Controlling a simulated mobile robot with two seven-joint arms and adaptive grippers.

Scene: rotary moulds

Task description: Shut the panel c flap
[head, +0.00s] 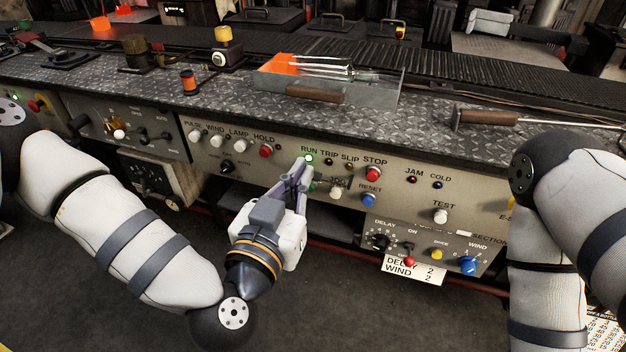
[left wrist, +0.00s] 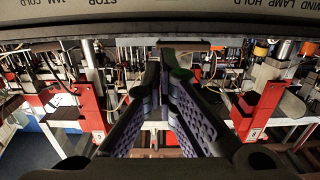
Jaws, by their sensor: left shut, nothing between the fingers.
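No panel letter is legible, so I cannot tell for sure which part is the panel c flap. The long beige control panel (head: 325,175) carries lamps and red, blue and white buttons below the bench. Dark openings (head: 345,221) show under its lower edge. My right gripper is out of view.
A lower control box (head: 425,250) with knobs and a hanging tag (head: 414,271) sits right of the gripper. The dark floor (head: 330,310) in front is clear.

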